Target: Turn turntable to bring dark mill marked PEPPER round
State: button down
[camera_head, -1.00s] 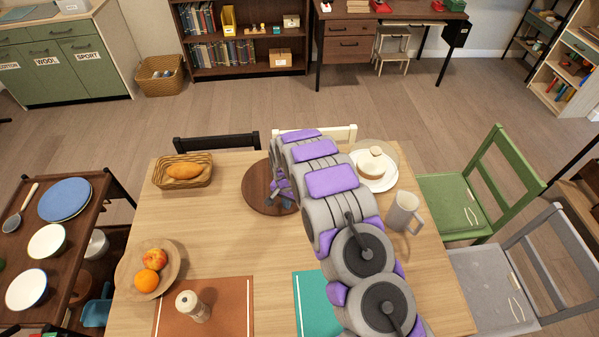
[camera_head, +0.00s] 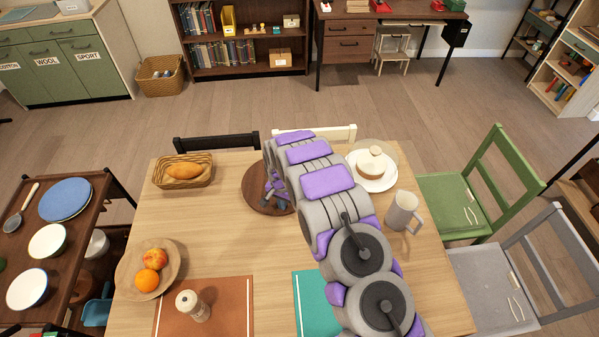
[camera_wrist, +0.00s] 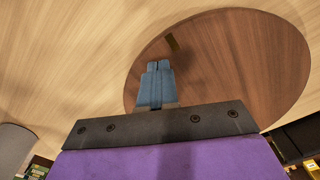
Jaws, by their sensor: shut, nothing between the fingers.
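The turntable (camera_head: 254,194) is a dark brown round disc on the far half of the wooden table. It also shows in the wrist view (camera_wrist: 245,60), with a small brown tab or block (camera_wrist: 173,43) on its surface. My gripper (camera_head: 281,207) is over the near right part of the disc. In the wrist view its blue-grey fingers (camera_wrist: 158,66) are shut together with nothing between them; I cannot tell whether they touch the disc. My arm hides the right part of the turntable. No dark mill marked PEPPER shows. A pale mill (camera_head: 192,306) stands on the orange-brown placemat.
A bread basket (camera_head: 184,172) is left of the turntable, a fruit bowl (camera_head: 137,284) nearer left. A plate with a domed cover (camera_head: 373,170) and a mug (camera_head: 403,212) stand right of my arm. The table between the fruit bowl and turntable is clear.

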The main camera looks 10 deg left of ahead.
aim_at(270, 209)
jog(key=shift+s+a+f, duration=0.1)
jog(key=shift+s+f, duration=0.1)
jog(key=shift+s, duration=0.05)
jog(key=shift+s+a, duration=0.2)
jog(key=shift+a, duration=0.4)
jog(key=shift+s+a, duration=0.1)
jog(key=shift+a, duration=0.05)
jog(key=shift+s+a+f, duration=0.1)
jog(key=shift+a, duration=0.65)
dwell(0.3)
jog(key=shift+s+a, duration=0.1)
jog(key=shift+a, duration=0.5)
